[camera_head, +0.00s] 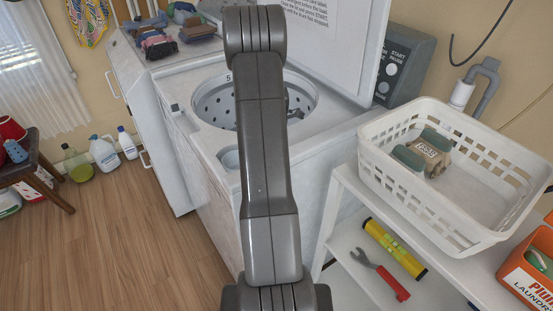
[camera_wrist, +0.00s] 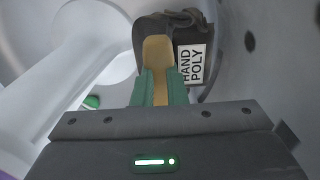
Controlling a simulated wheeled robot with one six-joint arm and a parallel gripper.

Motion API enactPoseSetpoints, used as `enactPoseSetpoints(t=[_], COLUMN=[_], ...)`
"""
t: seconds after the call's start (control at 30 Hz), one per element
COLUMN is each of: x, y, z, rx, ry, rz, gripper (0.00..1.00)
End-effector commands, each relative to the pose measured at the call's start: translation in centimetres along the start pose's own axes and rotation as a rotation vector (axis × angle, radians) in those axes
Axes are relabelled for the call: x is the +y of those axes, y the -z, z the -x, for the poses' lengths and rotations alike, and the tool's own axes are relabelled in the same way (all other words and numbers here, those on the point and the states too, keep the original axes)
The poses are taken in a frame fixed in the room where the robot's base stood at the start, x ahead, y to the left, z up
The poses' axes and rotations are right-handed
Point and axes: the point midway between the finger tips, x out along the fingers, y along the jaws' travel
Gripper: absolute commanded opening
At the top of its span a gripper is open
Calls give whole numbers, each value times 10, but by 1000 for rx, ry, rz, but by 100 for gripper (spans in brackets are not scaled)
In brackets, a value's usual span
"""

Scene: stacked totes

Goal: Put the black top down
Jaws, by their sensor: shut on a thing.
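The black top (camera_wrist: 183,32) is a dark, bunched cloth with a white label reading "HAND POLY" in the wrist view. My gripper (camera_wrist: 158,52) has its green and tan fingers shut on it. The top is inside the washer's drum (camera_wrist: 235,70), near the drum wall. In the head view my arm reaches over the open washer (camera_head: 190,128) and covers much of the drum opening. The top cannot be made out there. Whether it touches the drum floor cannot be told.
A pale central post (camera_wrist: 60,85) and a small green item (camera_wrist: 92,102) are in the drum. The washer's lid (camera_head: 335,45) stands open. A white basket (camera_head: 480,165) with rolled cloth (camera_head: 428,153) sits on a shelf at right. Folded clothes (camera_head: 158,45) lie at back left.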

Motion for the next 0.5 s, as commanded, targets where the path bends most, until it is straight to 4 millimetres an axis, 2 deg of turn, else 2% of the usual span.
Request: enactPoseSetpoints(t=[0.1, 0.17, 0.5], x=[-1, 0, 0], y=[0, 0, 0], z=[-20, -26, -30], rx=[2, 1, 0], ry=[3, 2, 0], rz=[0, 0, 0], gripper=[0, 0, 0])
